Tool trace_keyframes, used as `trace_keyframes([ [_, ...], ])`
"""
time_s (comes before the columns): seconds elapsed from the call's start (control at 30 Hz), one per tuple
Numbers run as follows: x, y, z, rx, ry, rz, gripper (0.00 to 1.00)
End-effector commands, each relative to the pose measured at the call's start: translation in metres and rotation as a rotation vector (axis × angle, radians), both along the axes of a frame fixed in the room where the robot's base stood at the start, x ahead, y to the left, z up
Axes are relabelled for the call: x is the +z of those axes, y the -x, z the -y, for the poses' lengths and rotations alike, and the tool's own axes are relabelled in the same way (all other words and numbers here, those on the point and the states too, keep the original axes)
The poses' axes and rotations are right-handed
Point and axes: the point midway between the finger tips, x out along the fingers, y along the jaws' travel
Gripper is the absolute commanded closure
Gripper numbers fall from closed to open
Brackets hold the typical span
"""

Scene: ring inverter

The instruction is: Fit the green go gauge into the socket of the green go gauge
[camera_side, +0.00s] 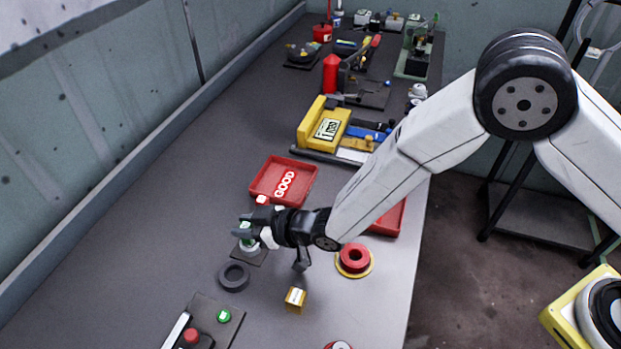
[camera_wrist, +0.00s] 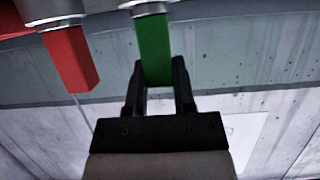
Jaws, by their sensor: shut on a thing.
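My gripper (camera_side: 242,226) is shut on the green go gauge (camera_side: 245,238), low over the left middle of the bench. In the wrist view the two black fingers of my gripper (camera_wrist: 158,68) sit on either side of the gauge's green square handle (camera_wrist: 153,42). A silver collar (camera_wrist: 148,8) shows at the handle's far end. A red gauge handle (camera_wrist: 70,60) with its own silver collar is beside it, apart from the fingers. A dark base plate (camera_side: 254,258) lies under the gripper. The socket is not discernible, and I cannot tell whether the gauge touches it.
A red tray marked GOOD (camera_side: 266,170) lies just behind. A dark ring (camera_side: 234,276), a brass block (camera_side: 295,299) and a red ring on a yellow disc (camera_side: 354,258) are in front and right. A button box (camera_side: 213,322) is at the front. The left bench strip is clear.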

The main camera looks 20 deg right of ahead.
Motion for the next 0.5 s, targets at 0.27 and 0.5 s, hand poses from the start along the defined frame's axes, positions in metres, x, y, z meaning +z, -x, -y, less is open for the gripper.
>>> trace_keyframes([
  [0.27,-0.0017,0.0,-0.0001,0.0,-0.001,0.001,0.62],
  [0.5,-0.0014,0.0,-0.0001,0.0,0.0,0.0,0.33],
])
